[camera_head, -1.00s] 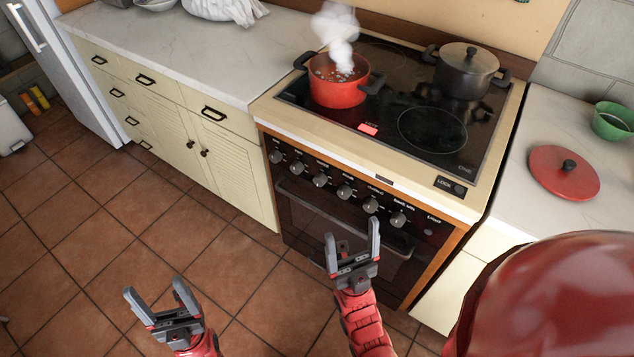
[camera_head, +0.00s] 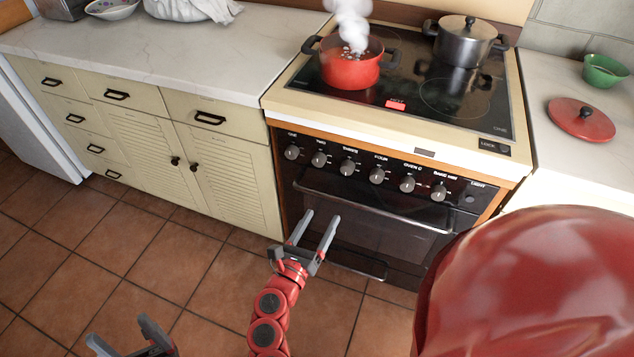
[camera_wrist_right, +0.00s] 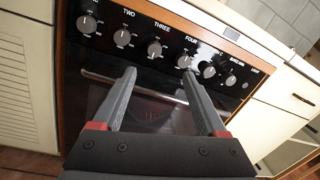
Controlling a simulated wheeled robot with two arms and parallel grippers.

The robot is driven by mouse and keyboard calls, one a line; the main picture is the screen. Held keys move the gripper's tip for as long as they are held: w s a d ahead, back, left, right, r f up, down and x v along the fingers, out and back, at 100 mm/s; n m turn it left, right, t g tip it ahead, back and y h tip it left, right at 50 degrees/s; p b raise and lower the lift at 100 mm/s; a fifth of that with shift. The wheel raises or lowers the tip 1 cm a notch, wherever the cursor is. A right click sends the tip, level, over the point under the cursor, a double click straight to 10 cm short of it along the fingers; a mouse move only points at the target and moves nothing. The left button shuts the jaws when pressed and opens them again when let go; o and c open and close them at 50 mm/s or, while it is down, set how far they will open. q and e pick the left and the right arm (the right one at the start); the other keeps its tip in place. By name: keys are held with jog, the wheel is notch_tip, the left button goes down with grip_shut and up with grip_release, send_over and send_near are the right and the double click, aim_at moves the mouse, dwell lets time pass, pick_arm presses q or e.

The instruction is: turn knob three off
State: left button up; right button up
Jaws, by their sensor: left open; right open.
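Knob three (camera_head: 348,168) is a round grey knob, third from the left in the row on the black stove panel. Its label reads THREE in the right wrist view, where the knob (camera_wrist_right: 154,48) sits just beyond the fingertips. Its pointer is too small to read. My right gripper (camera_head: 321,215) is open and empty, below the knob and in front of the oven door. In the right wrist view its fingers (camera_wrist_right: 158,72) point up towards knobs three and four, apart from them. My left gripper (camera_head: 118,332) is open and empty, low at the bottom left over the floor.
A steaming red pot (camera_head: 350,70) and a dark lidded pot (camera_head: 465,46) stand on the hob. A red indicator (camera_head: 396,104) glows at its front. The oven handle (camera_head: 370,207) runs below the knobs. Knob two (camera_head: 319,159) and knob four (camera_head: 377,175) flank knob three.

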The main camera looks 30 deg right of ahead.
jog(key=p, duration=0.3)
send_near(346, 171)
jog(key=shift+m, duration=0.3)
jog(key=x, duration=0.8)
jog(key=shift+w+d+r, duration=0.15)
jog(key=shift+w+d, duration=0.05)
jog(key=shift+b, duration=0.35)
grip_shut()
